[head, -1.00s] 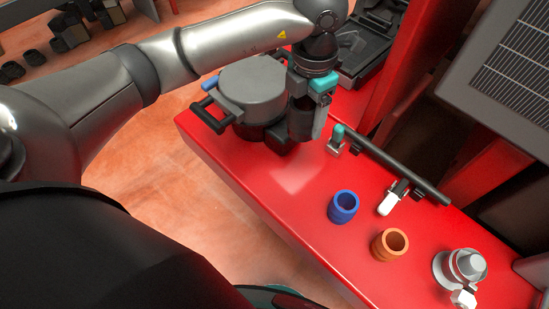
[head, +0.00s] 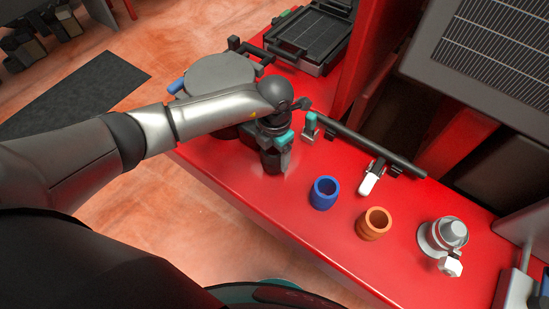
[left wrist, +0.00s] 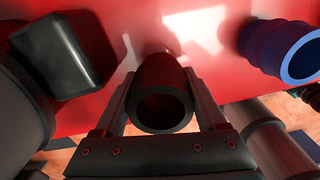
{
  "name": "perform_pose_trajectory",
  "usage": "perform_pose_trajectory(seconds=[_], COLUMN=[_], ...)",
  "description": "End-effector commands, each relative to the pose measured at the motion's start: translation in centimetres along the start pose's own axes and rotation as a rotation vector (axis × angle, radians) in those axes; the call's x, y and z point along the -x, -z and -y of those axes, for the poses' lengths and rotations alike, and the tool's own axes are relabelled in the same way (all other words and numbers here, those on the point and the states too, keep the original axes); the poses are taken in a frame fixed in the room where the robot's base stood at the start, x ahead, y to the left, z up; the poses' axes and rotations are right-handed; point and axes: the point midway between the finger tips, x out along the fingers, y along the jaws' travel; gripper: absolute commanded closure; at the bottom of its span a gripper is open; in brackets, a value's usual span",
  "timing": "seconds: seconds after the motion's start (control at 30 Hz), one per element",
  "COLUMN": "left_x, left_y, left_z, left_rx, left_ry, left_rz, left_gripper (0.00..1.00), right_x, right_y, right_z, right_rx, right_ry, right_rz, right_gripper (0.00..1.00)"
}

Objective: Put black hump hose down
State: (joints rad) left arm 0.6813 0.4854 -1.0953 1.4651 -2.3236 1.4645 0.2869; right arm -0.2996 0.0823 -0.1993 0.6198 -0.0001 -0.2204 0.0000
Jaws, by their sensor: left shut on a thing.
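The black hump hose (left wrist: 162,92) is a short dark tube between the two fingers of my left gripper (left wrist: 160,112) in the left wrist view, its open end facing the camera. In the head view my left gripper (head: 273,160) points down over the red bench top (head: 290,210), left of the blue hose (head: 324,193). It is shut on the black hose, low over the bench. I cannot tell whether the hose touches the surface. The blue hose also shows at the right of the left wrist view (left wrist: 285,48). My right gripper is not in view.
An orange hose (head: 374,224) and a silver fitting (head: 443,237) stand farther right. A black bar (head: 380,152) with a white-handled part (head: 370,180) lies behind. A grey round lidded container (head: 220,76) is left of the gripper. Bare bench lies in front of the blue hose.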

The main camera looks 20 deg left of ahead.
Motion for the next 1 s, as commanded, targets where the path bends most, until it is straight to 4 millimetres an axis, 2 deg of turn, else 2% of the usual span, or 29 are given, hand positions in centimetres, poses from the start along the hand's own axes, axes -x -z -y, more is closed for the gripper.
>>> perform_pose_trajectory(seconds=[0.03, 0.17, 0.57, 0.6, 0.8, 1.0], left_x=[-1.0, -2.2, -2.8, -2.7, -2.6, -2.6], left_y=[0.0, 0.0, 0.0, 0.0, 0.0, 0.0], left_z=[0.1, 0.1, 0.0, 0.0, 0.0, 0.0], left_rx=[0.001, 0.0, 0.0, 0.0, 0.0, 0.0], left_ry=[0.002, 0.001, 0.0, 0.0, 0.0, 0.0], left_rz=[-0.003, 0.0, 0.001, 0.0, 0.0, 0.0], left_gripper=[1.0, 1.0, 1.0, 0.24, 0.01, 0.0], right_x=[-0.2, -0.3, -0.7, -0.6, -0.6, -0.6], right_y=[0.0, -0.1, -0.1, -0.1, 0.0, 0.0], right_z=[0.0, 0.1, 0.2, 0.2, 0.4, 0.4], right_rx=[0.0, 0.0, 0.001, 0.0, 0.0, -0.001], right_ry=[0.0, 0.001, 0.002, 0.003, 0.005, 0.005], right_rz=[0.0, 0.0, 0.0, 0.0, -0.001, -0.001], right_gripper=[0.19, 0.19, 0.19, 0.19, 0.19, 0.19])
